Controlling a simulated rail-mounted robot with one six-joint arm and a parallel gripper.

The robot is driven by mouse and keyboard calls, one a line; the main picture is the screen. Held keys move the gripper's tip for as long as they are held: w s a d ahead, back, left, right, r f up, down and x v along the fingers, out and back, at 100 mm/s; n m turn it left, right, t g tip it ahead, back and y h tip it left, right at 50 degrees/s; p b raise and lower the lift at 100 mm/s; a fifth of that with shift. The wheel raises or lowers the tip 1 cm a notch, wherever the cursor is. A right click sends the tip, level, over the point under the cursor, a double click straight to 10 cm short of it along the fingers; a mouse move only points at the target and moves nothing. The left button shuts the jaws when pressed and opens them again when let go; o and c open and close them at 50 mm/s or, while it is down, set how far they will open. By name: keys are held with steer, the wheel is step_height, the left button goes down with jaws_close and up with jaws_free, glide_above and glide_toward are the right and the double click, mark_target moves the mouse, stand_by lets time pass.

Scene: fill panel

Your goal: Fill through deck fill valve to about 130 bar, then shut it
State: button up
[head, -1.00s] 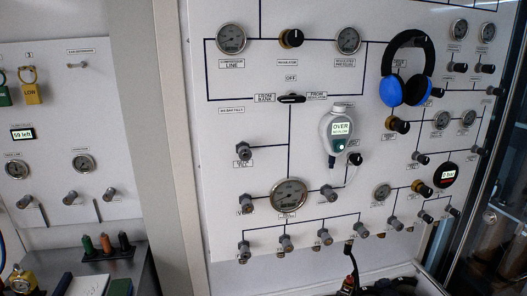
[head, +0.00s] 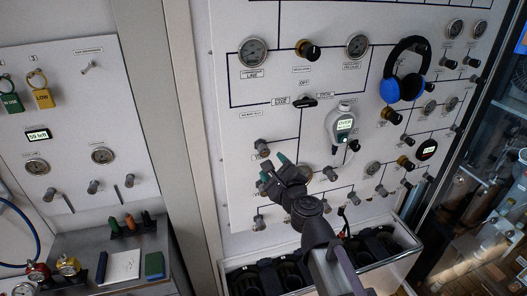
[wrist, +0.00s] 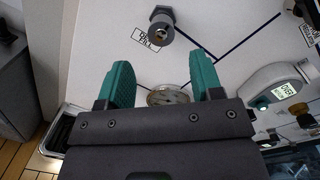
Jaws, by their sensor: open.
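A valve with a dark hexagonal collar and a round stem (wrist: 160,25) sits above a small tilted label, too small to read surely, in the wrist view. It appears to be the fill valve at the panel's left side in the head view (head: 262,147). My gripper (head: 273,171) is in front of the panel, just below and right of that valve, apart from it. Its two green fingers (wrist: 163,78) are spread with nothing between them.
A white handheld meter (head: 340,124) reading "OVER" hangs right of my gripper. Blue and black headphones (head: 405,76) hang at upper right. Several other valves line the panel's lower part. A dark bottle rack (head: 262,280) stands below the panel.

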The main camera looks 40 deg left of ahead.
mark_target(266, 153)
steer(key=x, duration=0.8)
steer(key=shift+w+a, duration=0.1)
steer(key=shift+w, duration=0.05)
steer(key=shift+c, duration=0.3)
steer(key=c, duration=0.9)
steer(key=shift+o, duration=0.2)
steer(key=shift+n, duration=0.3)
steer(key=n, duration=0.4)
steer(key=shift+r+p, duration=0.1)
steer(key=shift+p, duration=0.25)
steer(key=n, duration=0.5)
steer(key=shift+n+h, duration=0.3)
